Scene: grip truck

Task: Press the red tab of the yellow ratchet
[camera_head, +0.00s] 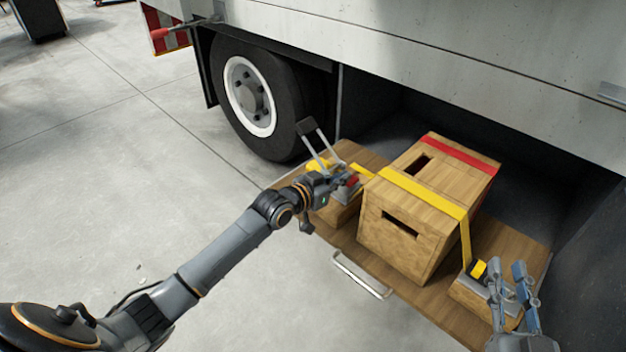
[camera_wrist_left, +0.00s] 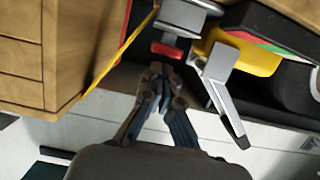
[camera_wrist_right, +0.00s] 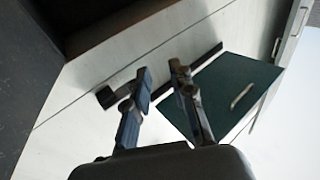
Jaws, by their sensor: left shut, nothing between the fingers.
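The yellow ratchet (camera_head: 317,165) sits on a small wooden block left of the large crate, with its metal lever raised. Its yellow body (camera_wrist_left: 245,55) and red tab (camera_wrist_left: 167,51) show in the left wrist view. The red tab (camera_head: 352,181) is partly hidden by my left gripper in the head view. My left gripper (camera_head: 343,180) is shut and empty, its tips (camera_wrist_left: 158,70) just short of the tab; contact cannot be told. My right gripper (camera_head: 507,271) is open and empty, also seen in the right wrist view (camera_wrist_right: 160,72), beside the right-hand block.
A wooden crate (camera_head: 400,245) stands on a wooden board, crossed by a yellow strap (camera_head: 425,195) and a red strap (camera_head: 460,152). A yellow buckle (camera_head: 478,268) sits near my right gripper. The truck wheel (camera_head: 250,97) is behind. Open floor lies left.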

